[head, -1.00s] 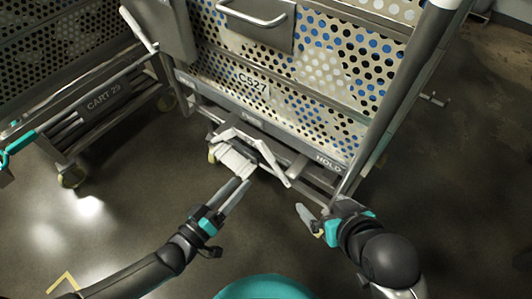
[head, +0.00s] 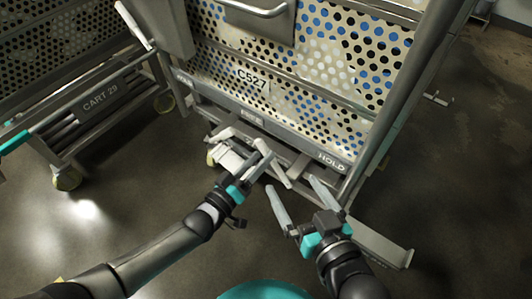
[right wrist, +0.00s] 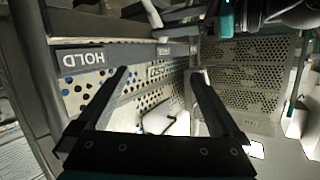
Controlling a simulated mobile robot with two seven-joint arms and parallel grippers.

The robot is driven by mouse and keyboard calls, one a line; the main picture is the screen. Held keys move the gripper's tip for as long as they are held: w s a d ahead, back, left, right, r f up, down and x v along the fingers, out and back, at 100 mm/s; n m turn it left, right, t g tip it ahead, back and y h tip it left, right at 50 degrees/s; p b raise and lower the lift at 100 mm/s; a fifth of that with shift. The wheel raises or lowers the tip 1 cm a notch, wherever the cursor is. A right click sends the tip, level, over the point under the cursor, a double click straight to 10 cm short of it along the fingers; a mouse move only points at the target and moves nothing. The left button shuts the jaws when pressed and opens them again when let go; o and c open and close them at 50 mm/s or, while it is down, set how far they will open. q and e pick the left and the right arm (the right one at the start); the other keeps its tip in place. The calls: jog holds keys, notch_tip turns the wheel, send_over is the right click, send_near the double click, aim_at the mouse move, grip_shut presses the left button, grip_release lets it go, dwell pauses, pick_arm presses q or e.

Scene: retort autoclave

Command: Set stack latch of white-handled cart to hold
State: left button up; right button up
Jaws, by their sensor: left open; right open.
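The cart marked C527 (head: 300,108) stands in front of me, with a white handle (head: 133,25) at its left side. Its lower rail has a HOLD label (head: 331,161) near the right end and a small label near the middle, too small to read. Below the rail is a pale bent bar with a white plate (head: 229,158), perhaps the latch; my left fingers partly cover it. My left gripper (head: 264,155) is open at this bar; I cannot tell whether it touches. My right gripper (head: 292,187) is open and empty, below and left of HOLD. It also shows in the right wrist view (right wrist: 160,75).
A second cart, labelled CART 29 (head: 100,97), stands at the left with teal and white handles and caster wheels (head: 67,179). A grey metal plate (head: 380,243) juts out low at the right. The dark floor is clear at the right and lower left.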

aim_at(264, 155)
pick_arm(q)
jog(key=shift+b+x, duration=0.4)
jog(key=shift+x, duration=0.6)
jog(key=shift+w+d, duration=0.3)
jog(key=shift+w, duration=0.1)
pick_arm(e)
jog(key=shift+s+a+r+m+t+y, duration=0.15)
jog(key=shift+s+a+r+t+y, duration=0.15)
jog(key=shift+t, duration=0.3)
jog(key=shift+s+a+r+m+t+y, duration=0.15)
jog(key=shift+s+a+r+t, duration=0.1)
jog(key=shift+r+t, duration=0.25)
pick_arm(q)
grip_shut()
pick_arm(e)
jog(key=shift+w, duration=0.1)
